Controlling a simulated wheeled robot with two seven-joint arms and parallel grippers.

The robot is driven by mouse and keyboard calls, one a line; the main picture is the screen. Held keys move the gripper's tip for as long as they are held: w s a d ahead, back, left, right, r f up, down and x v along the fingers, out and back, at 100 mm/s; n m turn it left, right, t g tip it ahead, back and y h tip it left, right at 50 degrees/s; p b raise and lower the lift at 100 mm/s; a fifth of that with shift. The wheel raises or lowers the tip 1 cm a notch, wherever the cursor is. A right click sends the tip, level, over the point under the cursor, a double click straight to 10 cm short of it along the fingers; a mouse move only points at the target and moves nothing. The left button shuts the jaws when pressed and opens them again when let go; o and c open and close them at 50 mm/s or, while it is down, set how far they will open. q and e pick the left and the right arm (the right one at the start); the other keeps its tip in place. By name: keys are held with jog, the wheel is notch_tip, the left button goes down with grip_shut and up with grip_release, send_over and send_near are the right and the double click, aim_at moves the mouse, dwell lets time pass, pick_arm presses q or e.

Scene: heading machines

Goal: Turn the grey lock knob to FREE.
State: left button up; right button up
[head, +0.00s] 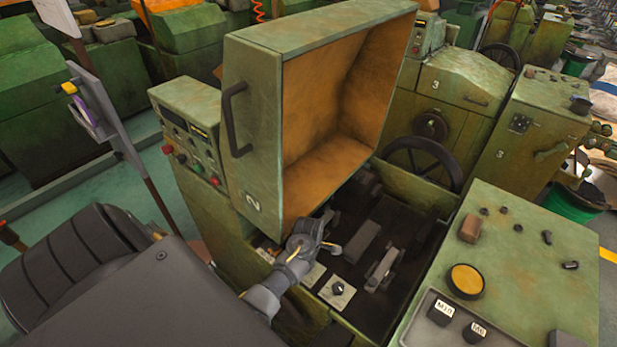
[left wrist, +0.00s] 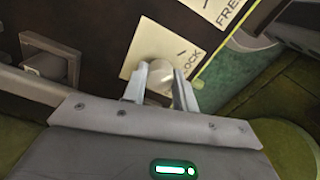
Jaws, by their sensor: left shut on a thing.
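The grey lock knob (left wrist: 160,76) shows in the left wrist view as a pale round knob on a cream label plate (left wrist: 150,48). The word LOCK is printed close beside the knob, and FREE is further along toward the upper right. My left gripper (left wrist: 158,84) is shut on the knob, one finger on each side. Which way the knob points cannot be told, as the fingers cover part of it. In the head view my left gripper (head: 318,246) is down at the open machine's front edge and hides the knob. My right gripper is not in view.
The machine's big hood (head: 250,130) stands open just behind my left gripper. A green control panel (head: 530,250) with a yellow button stands at the right, and a button box (head: 190,140) at the left.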

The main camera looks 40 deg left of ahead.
pick_arm(q)
jog(key=shift+m, duration=0.3)
jog(key=m, duration=0.3)
jog(key=shift+m, duration=0.3)
jog(key=m, duration=0.4)
jog(key=shift+m, duration=0.3)
jog(key=m, duration=0.4)
jog(key=shift+m, duration=2.5)
jog(key=o, duration=1)
